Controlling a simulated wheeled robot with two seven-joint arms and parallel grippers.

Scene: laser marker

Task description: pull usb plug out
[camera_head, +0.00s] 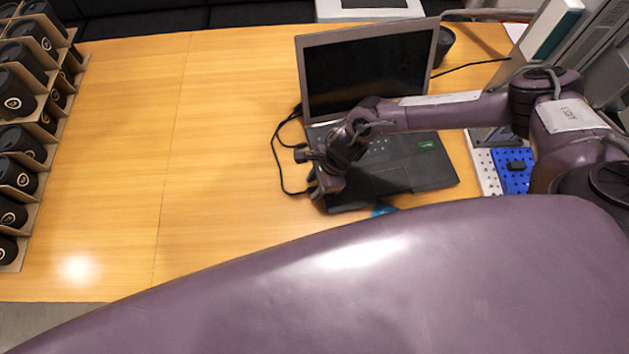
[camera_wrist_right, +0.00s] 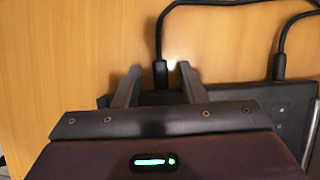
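The open laptop (camera_head: 385,170) stands on the wooden table, with black cables at its left side. My right gripper (camera_head: 308,172) is at the laptop's left edge. In the right wrist view, my right gripper (camera_wrist_right: 160,69) is open, with a finger on each side of a black plug (camera_wrist_right: 160,76). Gaps show between the plug and both fingers. The plug sits at the laptop's edge, and its lower end is hidden by the gripper. A second black plug (camera_wrist_right: 279,66) meets the laptop edge further right. My left gripper is out of view.
A rack of black cups (camera_head: 40,150) stands at the far left. A blue perforated plate (camera_head: 514,172) lies right of the laptop, and a dark cup (camera_head: 444,42) stands behind it.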

